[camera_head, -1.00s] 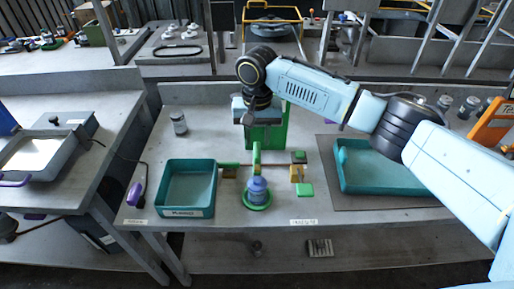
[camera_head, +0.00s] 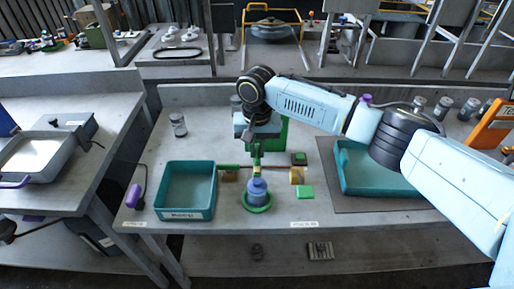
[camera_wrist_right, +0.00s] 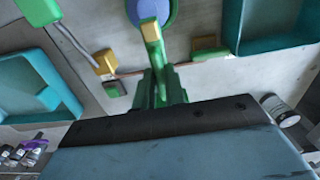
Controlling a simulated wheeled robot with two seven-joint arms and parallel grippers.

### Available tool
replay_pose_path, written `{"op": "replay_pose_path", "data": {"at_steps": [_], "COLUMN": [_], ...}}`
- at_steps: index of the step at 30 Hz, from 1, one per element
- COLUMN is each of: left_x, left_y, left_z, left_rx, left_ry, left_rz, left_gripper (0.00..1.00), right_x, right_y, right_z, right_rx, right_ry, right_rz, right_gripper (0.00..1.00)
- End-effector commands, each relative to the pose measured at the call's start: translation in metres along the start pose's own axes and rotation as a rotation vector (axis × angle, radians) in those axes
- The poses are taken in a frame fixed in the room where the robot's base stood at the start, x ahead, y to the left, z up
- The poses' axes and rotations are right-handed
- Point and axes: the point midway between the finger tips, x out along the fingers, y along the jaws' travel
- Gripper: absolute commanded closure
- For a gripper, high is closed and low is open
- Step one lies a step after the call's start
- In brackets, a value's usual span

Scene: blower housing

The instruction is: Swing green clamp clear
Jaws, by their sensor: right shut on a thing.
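The green clamp (camera_head: 257,158) stands just behind the blue blower housing (camera_head: 257,188), which sits on a round green base (camera_head: 257,203). My right gripper (camera_head: 256,147) is directly above and behind the clamp, shut on it; the arm hides much of the contact. In the right wrist view, the clamp (camera_wrist_right: 151,48) runs up from the gripper (camera_wrist_right: 159,92), and its pale yellow tip reaches the edge of the housing (camera_wrist_right: 160,10). I cannot tell whether the tip touches the housing. My left gripper is not in view.
A teal tray (camera_head: 187,217) stands left of the housing and a second teal tray (camera_head: 345,186) stands right on a dark mat. Yellow blocks and green blocks (camera_head: 305,192) flank the housing. A green stand (camera_head: 284,133) is partly behind my wrist.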

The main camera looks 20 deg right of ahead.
Motion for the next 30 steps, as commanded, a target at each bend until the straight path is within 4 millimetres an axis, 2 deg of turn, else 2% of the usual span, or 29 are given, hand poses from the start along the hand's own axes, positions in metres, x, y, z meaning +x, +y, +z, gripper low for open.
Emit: {"op": "replay_pose_path", "data": {"at_steps": [8, 14, 21, 30], "left_x": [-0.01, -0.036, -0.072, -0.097], "left_y": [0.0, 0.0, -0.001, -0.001], "left_z": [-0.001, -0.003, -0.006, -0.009], "left_rx": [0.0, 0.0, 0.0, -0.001], "left_ry": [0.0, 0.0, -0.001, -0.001], "left_rz": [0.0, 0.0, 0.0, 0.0], "left_gripper": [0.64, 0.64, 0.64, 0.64], "right_x": [-0.002, -0.005, -0.006, -0.003], "right_y": [0.0, 0.0, 0.0, 0.0], "right_z": [0.0, 0.001, 0.001, 0.001], "right_rx": [-0.026, -0.108, -0.282, -0.565], "right_ry": [-0.002, -0.005, -0.006, -0.004], "right_rz": [0.0, 0.0, 0.0, -0.002], "right_gripper": [1.0, 1.0, 1.0, 1.0]}}
